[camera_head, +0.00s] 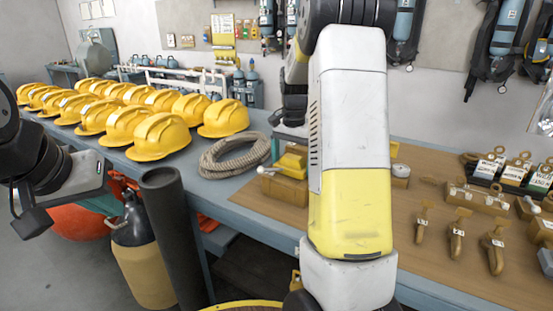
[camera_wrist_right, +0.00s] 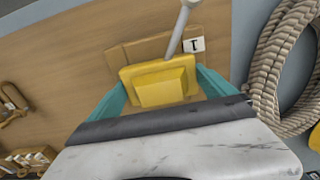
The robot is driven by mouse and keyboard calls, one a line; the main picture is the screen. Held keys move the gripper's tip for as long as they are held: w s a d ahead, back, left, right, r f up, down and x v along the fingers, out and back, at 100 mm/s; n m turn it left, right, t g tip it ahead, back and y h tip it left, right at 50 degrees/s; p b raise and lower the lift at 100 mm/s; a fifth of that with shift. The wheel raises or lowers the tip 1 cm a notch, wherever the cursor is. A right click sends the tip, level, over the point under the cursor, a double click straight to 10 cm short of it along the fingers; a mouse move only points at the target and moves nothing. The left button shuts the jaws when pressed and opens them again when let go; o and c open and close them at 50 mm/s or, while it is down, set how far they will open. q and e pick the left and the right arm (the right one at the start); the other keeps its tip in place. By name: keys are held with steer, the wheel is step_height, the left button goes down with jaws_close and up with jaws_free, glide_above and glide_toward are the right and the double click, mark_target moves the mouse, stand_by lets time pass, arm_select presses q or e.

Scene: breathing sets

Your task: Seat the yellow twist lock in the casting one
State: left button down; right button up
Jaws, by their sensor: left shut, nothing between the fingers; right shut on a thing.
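The yellow twist lock (camera_wrist_right: 160,88) is a stepped block between the teal fingers of my right gripper (camera_wrist_right: 165,92), which is shut on it. In the head view the yellow twist lock (camera_head: 293,162) shows beside my right arm, at the brown casting one (camera_head: 284,189). Casting one (camera_wrist_right: 122,56) carries a white tag marked 1 in the wrist view. A grey lever with a pale knob passes over it. Whether the lock sits inside the casting or just above it I cannot tell. My left gripper (camera_head: 30,215) is shut and empty at the far left, away from the bench.
A coiled rope (camera_head: 235,155) lies left of the casting, with rows of yellow helmets (camera_head: 160,135) beyond. My right arm hides the middle.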

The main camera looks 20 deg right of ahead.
steer(key=shift+f, duration=0.2)
steer(key=o, duration=1.7)
steer(key=shift+o, duration=0.2)
step_height(320, 180, up, 8)
steer(key=shift+f, duration=0.15)
